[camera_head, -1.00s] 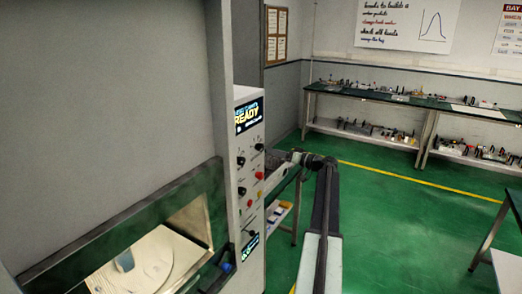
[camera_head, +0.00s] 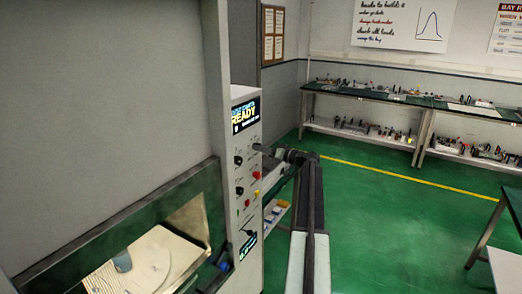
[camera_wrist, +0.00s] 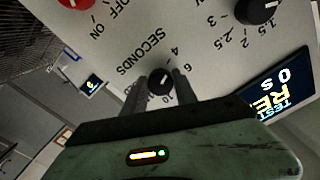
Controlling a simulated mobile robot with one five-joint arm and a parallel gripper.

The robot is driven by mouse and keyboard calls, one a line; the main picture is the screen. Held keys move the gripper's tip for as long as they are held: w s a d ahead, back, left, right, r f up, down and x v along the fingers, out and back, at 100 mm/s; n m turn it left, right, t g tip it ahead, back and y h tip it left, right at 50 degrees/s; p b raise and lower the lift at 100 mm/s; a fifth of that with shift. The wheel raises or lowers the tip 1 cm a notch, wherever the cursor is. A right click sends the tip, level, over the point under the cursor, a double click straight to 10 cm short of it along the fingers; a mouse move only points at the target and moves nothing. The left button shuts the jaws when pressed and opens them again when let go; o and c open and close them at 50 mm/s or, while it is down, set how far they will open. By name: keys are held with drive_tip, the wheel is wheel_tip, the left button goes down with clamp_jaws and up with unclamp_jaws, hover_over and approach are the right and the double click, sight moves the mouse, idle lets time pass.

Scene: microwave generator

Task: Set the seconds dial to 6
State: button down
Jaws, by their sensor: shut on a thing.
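The seconds dial (camera_wrist: 162,82) is a small black knob on the grey control panel, with "SECONDS" and numbers such as 4, 6 and 10 printed round it. My gripper (camera_wrist: 161,85) has one finger on each side of this knob and is shut on it. The fingers hide part of the scale, and the knob's exact setting is too small to read. In the head view, the control panel (camera_head: 247,210) stands beside the microwave opening, and my arm reaches its right side; the fingertips are hard to make out there.
Another black dial (camera_wrist: 258,8) and a red knob (camera_wrist: 75,3) are close by on the panel. A lit display (camera_wrist: 275,88) is at right, reading READY in the head view. Benches with small items (camera_head: 400,98) line the far wall; green floor is open between.

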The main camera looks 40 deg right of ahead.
drive_tip(key=m, duration=0.8)
drive_tip(key=shift+a, duration=0.1)
drive_tip(key=shift+m, duration=0.4)
idle(0.4)
drive_tip(key=c, duration=1)
unclamp_jaws()
drive_tip(key=shift+o, duration=0.2)
drive_tip(key=v, duration=0.7)
drive_tip(key=shift+s, duration=0.35)
